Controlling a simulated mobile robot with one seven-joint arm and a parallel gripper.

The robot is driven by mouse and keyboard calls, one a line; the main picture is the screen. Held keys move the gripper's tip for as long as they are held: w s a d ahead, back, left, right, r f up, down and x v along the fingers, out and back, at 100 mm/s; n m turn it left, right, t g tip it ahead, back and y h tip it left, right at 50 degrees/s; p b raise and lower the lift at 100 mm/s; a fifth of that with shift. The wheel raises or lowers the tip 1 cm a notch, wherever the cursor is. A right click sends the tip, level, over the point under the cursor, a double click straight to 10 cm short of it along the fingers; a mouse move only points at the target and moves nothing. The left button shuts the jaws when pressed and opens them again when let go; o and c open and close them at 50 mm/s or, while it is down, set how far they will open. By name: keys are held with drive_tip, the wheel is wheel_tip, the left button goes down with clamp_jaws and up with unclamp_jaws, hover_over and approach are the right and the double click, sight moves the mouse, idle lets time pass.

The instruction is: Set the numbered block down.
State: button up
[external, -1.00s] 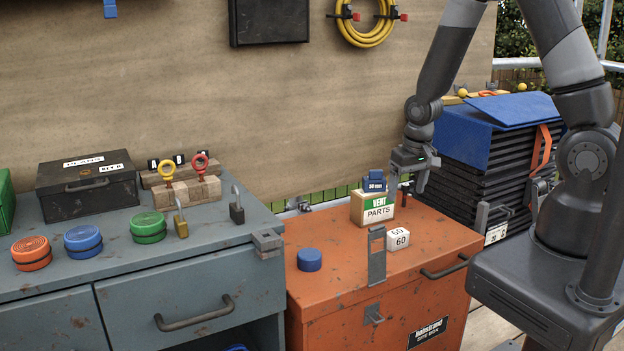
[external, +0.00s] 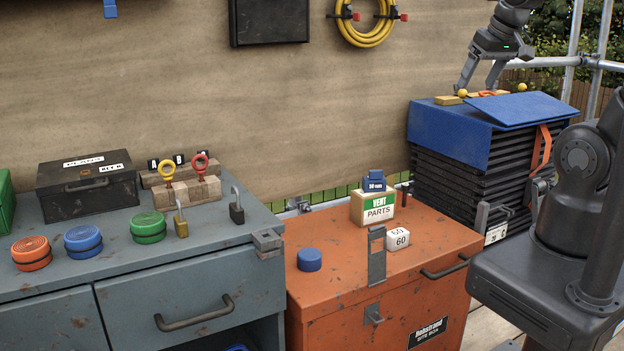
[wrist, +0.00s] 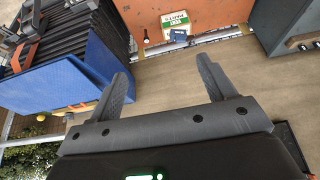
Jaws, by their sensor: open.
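A white numbered block marked 60 (external: 398,239) rests on the orange site box (external: 340,258), in front of the vent parts box (external: 372,208). A small blue block with a white label (external: 374,182) sits on top of the vent parts box; it also shows in the wrist view (wrist: 178,36). My gripper (external: 477,87) is raised at the upper right, above the back of the blue-covered stack, well away from both blocks. In the wrist view my gripper (wrist: 163,72) has its fingers spread with nothing between them. The white block cannot be made out there.
The grey bench (external: 215,252) at left holds round tins, padlocks and a black case (external: 87,190).

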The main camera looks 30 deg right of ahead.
drive_tip(key=shift+t, duration=0.3)
drive_tip(key=s+r, duration=0.1)
drive_tip(key=s, duration=0.1)
drive_tip(key=s+d+r, duration=0.1)
drive_tip(key=s, duration=0.1)
drive_tip(key=shift+r, duration=0.3)
